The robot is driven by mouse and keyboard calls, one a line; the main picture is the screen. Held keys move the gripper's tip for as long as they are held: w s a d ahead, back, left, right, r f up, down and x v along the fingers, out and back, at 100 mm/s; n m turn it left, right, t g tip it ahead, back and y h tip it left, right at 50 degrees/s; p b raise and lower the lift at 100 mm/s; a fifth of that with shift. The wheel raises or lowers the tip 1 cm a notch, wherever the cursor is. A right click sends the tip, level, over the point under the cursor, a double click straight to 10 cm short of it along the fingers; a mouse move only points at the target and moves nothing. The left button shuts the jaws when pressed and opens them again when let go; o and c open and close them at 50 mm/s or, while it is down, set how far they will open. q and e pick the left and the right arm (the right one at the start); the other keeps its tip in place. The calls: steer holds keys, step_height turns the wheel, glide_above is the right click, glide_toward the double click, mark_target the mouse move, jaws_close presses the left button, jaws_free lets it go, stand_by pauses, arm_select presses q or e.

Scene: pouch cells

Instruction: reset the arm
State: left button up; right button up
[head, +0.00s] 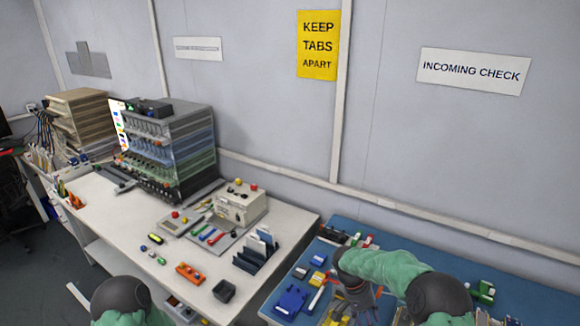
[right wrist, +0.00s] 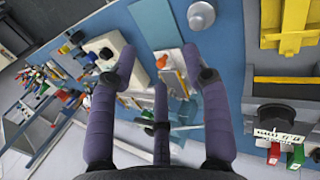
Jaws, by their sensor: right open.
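My right arm (head: 395,268), in a green sleeve, reaches over the blue bench top from the lower right of the head view. In the right wrist view my right gripper (right wrist: 158,58) has its purple fingers spread wide, with nothing held between them. Small parts and the blue surface show beyond the fingers, but I cannot tell their exact distance.
The blue bench (head: 375,237) holds a blue block (head: 290,300) and several small parts around my right arm. The white table (head: 120,215) carries a beige box (head: 240,203), a dark slotted rack (head: 257,254), an orange block (head: 190,273) and a tiered rack (head: 170,150). A wall stands behind.

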steer(key=s+a+f+n+y+b, duration=0.2)
steer(key=s+a+f+y, duration=0.35)
steer(key=f, duration=0.65)
steer(key=s+a+f+t+y+b, duration=0.1)
steer(key=s+a+f, duration=0.3)
steer(key=s, duration=0.6)
steer(key=s+a+f+t+y+b, duration=0.1)
steer(key=s+a+f+t+b, duration=0.1)
steer(key=s+f, duration=0.6)
steer(key=shift+s+a+f+n+t+y+b, duration=0.15)
steer(key=shift+s+a+n+t+y+b, duration=0.2)
steer(key=shift+s+a+b, duration=0.65)
steer(key=shift+s+a, duration=0.15)
